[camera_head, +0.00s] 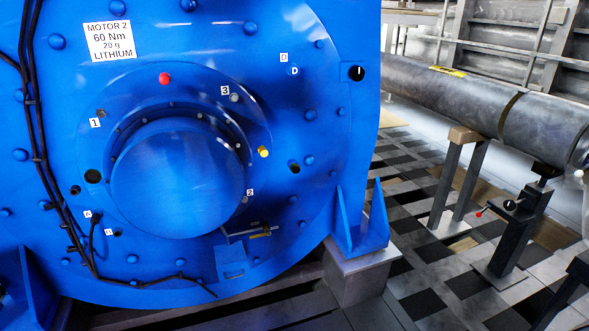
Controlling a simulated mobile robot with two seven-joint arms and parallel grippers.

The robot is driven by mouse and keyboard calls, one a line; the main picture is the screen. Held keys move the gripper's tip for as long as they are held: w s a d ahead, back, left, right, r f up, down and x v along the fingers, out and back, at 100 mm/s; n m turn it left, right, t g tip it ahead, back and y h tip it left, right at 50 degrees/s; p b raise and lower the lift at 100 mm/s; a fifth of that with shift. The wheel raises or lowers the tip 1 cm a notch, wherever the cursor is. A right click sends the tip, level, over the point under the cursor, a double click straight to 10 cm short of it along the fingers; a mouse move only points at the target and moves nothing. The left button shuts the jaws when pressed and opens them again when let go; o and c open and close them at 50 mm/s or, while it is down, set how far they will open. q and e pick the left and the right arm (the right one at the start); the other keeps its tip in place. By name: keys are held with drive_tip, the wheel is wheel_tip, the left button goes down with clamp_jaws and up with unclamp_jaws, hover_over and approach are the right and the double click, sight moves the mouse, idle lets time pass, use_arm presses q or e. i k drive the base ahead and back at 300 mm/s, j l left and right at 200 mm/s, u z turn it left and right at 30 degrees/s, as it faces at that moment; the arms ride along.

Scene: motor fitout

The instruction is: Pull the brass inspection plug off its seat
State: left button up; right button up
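A small brass-yellow plug (263,152) sticks out of the blue motor face (330,120), just right of the large round hub (175,180). It appears to be the inspection plug, and it looks seated. Another small yellow part (262,233) lies beside a thin metal bar below the hub, and I cannot tell what it is. Neither of my grippers is in view.
A red knob (165,79) stands above the hub. Black cables (38,140) run down the motor's left side. A blue bracket (360,225) juts out at lower right. A large grey pipe (450,95) rests on stands to the right, above a checkered floor.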

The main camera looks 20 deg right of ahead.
sight(294, 167)
drive_tip(key=i+l, duration=0.95)
drive_tip(key=i, duration=0.7)
drive_tip(key=l+z, duration=0.05)
